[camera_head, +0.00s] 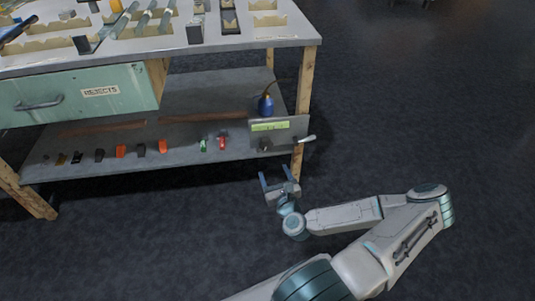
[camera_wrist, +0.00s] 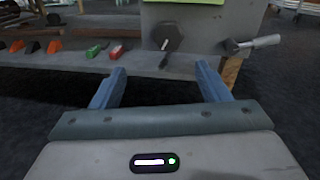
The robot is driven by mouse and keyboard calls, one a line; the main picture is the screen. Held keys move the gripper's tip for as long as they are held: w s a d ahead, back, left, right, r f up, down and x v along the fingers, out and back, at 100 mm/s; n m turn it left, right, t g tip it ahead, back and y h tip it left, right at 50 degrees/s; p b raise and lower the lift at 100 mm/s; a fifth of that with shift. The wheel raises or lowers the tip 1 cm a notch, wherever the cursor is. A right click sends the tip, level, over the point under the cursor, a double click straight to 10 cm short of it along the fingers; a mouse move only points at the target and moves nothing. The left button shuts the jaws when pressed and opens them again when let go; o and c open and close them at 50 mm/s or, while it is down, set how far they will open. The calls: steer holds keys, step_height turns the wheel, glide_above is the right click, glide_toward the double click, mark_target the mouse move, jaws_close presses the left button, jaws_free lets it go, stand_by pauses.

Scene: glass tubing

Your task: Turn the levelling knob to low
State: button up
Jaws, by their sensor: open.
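A grey panel (camera_head: 290,134) with a yellow-green label (camera_head: 269,126) is at the right end of the bench's lower shelf. In the wrist view, a dark many-sided knob (camera_wrist: 168,37) sits on the panel front (camera_wrist: 212,32). A small dark piece (camera_wrist: 163,61) shows just below it. A lever with a pale handle (camera_wrist: 262,41) sticks out at the panel's right; it also shows in the head view (camera_head: 307,138). Knob markings are not readable. My gripper (camera_head: 278,173) is open and empty, in front of and below the panel. In the wrist view its fingers (camera_wrist: 160,70) point toward the knob, apart from it.
The lower shelf (camera_head: 190,140) holds several small black, orange, green and red items left of the panel. A blue bottle (camera_head: 265,104) stands behind the panel. A wooden leg (camera_head: 298,160) is beside it. A green drawer (camera_head: 80,93) is above. The floor in front is clear.

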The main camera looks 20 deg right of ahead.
mark_target(267, 146)
steer(key=shift+m+h, duration=0.5)
steer(key=shift+m, duration=0.1)
steer(key=w+d+b, duration=0.1)
steer(key=w, duration=0.3)
steer(key=w+d+b, duration=0.1)
steer(key=w, duration=0.4)
steer(key=w+d+b, duration=0.1)
steer(key=w, duration=0.3)
steer(key=shift+w+d, duration=0.2)
steer(key=shift+c, duration=0.2)
steer(key=c, duration=0.9)
